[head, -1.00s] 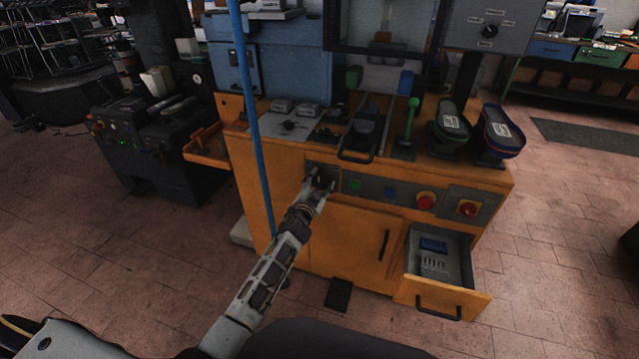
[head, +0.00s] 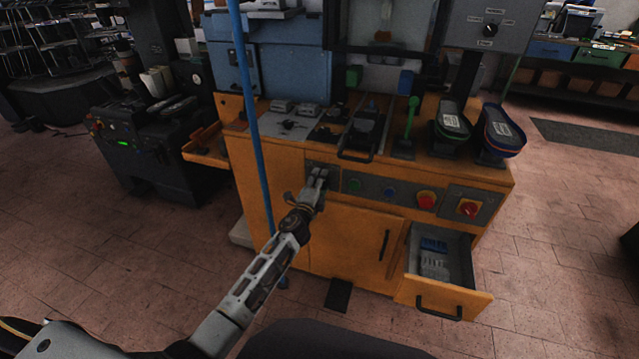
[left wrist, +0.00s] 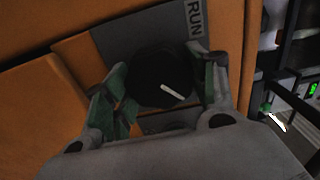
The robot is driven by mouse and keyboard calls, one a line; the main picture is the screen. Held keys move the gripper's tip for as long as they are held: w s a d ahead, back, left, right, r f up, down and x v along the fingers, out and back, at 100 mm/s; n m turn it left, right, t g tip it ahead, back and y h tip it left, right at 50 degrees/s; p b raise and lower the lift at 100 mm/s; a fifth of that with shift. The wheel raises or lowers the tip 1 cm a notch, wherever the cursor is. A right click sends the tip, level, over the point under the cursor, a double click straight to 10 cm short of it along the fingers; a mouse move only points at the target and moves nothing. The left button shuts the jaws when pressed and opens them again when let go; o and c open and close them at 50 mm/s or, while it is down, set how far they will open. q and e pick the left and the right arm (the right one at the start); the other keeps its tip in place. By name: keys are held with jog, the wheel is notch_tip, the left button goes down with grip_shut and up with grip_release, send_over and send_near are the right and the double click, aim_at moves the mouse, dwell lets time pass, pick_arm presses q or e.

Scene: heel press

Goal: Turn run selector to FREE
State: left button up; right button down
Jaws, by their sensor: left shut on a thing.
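The run selector is a round black knob (left wrist: 158,82) with a white pointer line, on a grey plate (left wrist: 112,38) marked RUN in the left wrist view. The pointer lies slantwise across the knob; the FREE mark cannot be read. My left gripper (left wrist: 162,92) has its green-padded fingers on either side of the knob and is shut on it. In the head view my left gripper (head: 320,176) is at the left end of the front control panel and mostly hides the knob. My right gripper is not in view.
Right of the gripper are a green button (head: 354,186), a blue button (head: 389,193), a red button (head: 426,200) and a red switch (head: 467,208). An open drawer (head: 451,296) juts out below. A blue upright pole (head: 252,120) stands close left of my arm.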

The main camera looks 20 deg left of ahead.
pick_arm(q)
jog(key=shift+f+m, duration=0.1)
jog(key=shift+m, duration=1)
jog(key=o, duration=1)
jog(key=shift+c, duration=0.2)
jog(key=shift+o, duration=0.3)
jog(key=shift+s, duration=0.1)
jog(key=s, duration=1.1)
jog(key=shift+s+a, duration=0.15)
jog(key=shift+s, duration=0.25)
